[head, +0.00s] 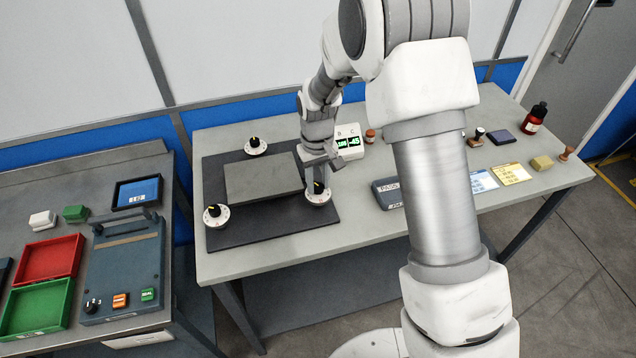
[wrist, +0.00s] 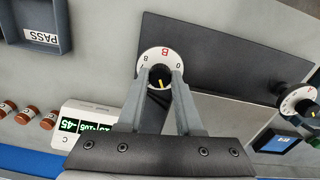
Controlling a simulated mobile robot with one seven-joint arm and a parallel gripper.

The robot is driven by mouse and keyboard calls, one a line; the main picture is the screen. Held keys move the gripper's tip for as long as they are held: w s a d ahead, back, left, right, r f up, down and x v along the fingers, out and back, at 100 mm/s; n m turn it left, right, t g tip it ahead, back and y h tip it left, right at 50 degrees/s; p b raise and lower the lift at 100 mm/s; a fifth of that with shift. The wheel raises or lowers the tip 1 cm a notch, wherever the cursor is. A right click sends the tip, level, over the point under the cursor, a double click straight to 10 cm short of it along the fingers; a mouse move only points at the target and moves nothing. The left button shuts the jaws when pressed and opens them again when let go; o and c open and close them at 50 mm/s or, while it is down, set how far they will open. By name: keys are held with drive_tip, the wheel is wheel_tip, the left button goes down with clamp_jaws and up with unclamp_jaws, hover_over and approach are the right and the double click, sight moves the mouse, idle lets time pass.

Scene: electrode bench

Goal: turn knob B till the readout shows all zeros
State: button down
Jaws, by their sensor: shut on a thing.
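Knob B (wrist: 161,57) has a white dial marked with a red B and a black centre with a yellow mark. My gripper (wrist: 160,82) is shut on its black centre in the wrist view, one finger on each side. The readout (head: 350,143) is a white box with green digits behind my gripper. Its C field shows -45; the B field seems to be non-zero. The wrist view shows the readout (wrist: 90,122) partly cut off by my gripper.
A grey block (head: 262,178) stands on the dark plate (head: 270,222) between the knobs. Two other knobs sit at the back (head: 255,147) and left front (head: 215,214). A tray marked PASS (head: 385,190) lies right of knob B.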

sight(317, 186)
idle(0.3)
drive_tip(key=c, duration=0.6)
unclamp_jaws()
drive_tip(key=shift+o, duration=0.2)
drive_tip(key=shift+r, duration=0.1)
wheel_tip(317, 186, up, 17)
drive_tip(key=shift+r, duration=0.15)
drive_tip(key=shift+a, duration=0.1)
